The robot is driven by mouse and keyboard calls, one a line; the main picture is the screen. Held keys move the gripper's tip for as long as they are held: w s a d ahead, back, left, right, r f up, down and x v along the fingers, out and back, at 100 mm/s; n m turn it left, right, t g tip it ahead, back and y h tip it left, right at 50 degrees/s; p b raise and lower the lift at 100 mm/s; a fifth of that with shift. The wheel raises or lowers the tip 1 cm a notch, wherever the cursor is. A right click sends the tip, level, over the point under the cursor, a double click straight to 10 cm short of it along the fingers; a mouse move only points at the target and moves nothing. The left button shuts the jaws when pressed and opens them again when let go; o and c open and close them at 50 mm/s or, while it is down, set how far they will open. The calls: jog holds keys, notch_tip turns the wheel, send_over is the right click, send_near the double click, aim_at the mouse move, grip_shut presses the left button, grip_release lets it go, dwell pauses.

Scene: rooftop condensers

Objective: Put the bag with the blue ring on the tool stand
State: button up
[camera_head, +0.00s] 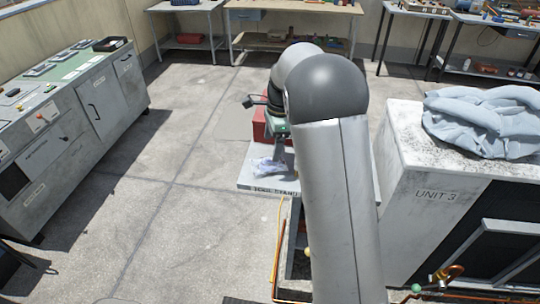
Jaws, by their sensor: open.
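The tool stand (252,184) is a pale grey top with a "TOOL STAND" label on its front edge. A small clear bag (266,166) with a bluish tint lies on it, near the front. I cannot make out a ring on it, so I cannot tell whether it is the bag with the blue ring. My gripper (281,153) is just above and beside the bag, partly hidden by my own arm. It is open, and I see nothing held in it. My arm also hides the right part of the stand.
A red box (259,127) is behind my gripper. The white UNIT 3 condenser (410,185), with a grey cloth (485,120) on top, stands close on the right. A grey cabinet console (75,125) is at left. Workbenches (290,8) line the back. Floor left of the stand is clear.

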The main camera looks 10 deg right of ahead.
notch_tip(320, 180, up, 5)
jog(key=s+a+r+n, duration=0.15)
jog(key=s+n, duration=0.65)
jog(key=s, duration=0.8)
jog(key=s+f+n+h, duration=0.1)
jog(key=s+f+n, duration=0.1)
jog(key=s+n, duration=0.3)
jog(key=s+f+n, duration=0.3)
jog(key=s+n, duration=0.2)
jog(key=s, duration=0.7)
jog(key=shift+s+a+h, duration=0.15)
jog(key=shift+s+h, duration=0.25)
